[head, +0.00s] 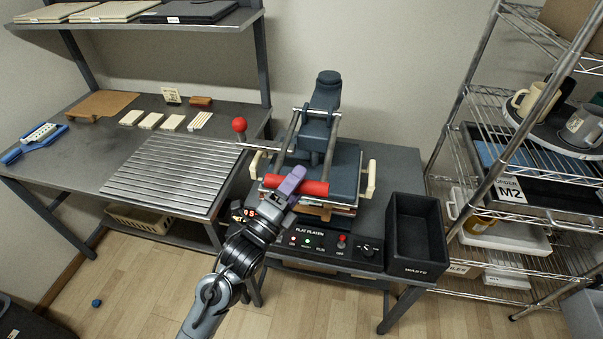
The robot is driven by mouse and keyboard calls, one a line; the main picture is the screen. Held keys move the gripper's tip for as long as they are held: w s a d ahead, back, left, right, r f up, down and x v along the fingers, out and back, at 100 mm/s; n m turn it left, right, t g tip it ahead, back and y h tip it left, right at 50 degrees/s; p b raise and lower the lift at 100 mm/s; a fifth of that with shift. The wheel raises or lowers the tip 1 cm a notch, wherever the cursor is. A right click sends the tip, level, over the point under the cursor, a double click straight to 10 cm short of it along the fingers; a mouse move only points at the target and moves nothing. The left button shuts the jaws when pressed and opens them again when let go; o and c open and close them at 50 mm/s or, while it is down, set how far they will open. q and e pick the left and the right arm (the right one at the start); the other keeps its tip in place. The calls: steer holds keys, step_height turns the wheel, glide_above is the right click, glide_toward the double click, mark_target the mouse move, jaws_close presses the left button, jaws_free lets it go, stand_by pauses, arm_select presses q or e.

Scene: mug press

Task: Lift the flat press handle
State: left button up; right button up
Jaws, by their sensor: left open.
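The flat press (325,110) is a dark blue-grey machine standing on the middle table. Its handle is a red horizontal bar (316,188) across the front, on metal arms. The upper platen appears to lie low over the base. My left gripper (292,181) reaches up from below. Its purple finger overlaps the middle of the red bar. The jaws are open, and I cannot tell whether they touch the bar. The gripper hides part of the bar and the front of the press. My right gripper is not in view.
A control panel (310,243) marked FLAT PLATEN sits below the handle. A black waste bin (416,230) stands to its right. A red ball knob (239,125) sticks out at left, near a ribbed metal plate (172,172). A wire rack (470,108) with mugs stands at right.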

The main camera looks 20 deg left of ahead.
arm_select(q)
steer(key=shift+x, duration=0.85)
jaws_close()
